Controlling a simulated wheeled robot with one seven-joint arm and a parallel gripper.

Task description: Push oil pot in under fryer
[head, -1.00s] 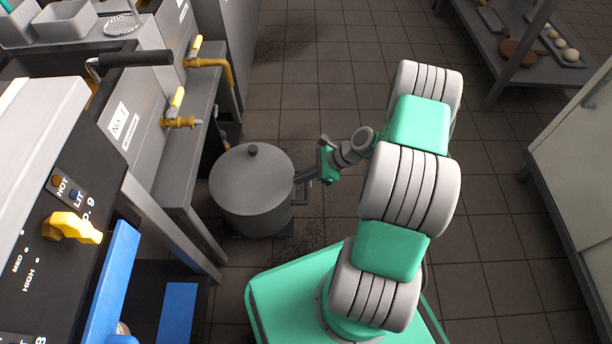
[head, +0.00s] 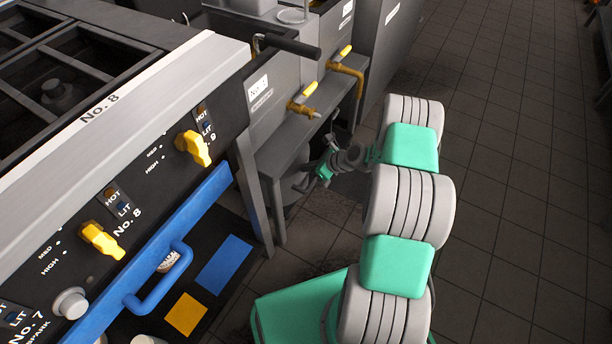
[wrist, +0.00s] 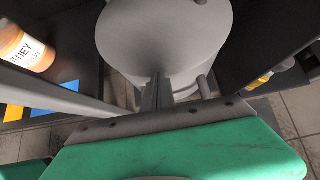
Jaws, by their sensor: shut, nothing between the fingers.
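The oil pot (wrist: 165,35) is grey, round and lidded, and fills the top middle of the wrist view. In the head view it is mostly hidden under the fryer's front and behind my arm. The grey fryer (head: 274,118) has two yellow-handled taps on its front. My gripper (wrist: 157,88) is shut with nothing held. Its fingertips are against or very close to the pot's near side; I cannot tell if they touch. In the head view my gripper (head: 303,182) reaches low, at the front edge under the fryer.
A fryer leg (head: 273,205) stands left of my gripper. The cooker (head: 130,200) with yellow knobs and a blue rail stands nearer on the left. An orange jar (wrist: 28,45) sits on a dark shelf at left. Tiled floor (head: 500,240) at right is clear.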

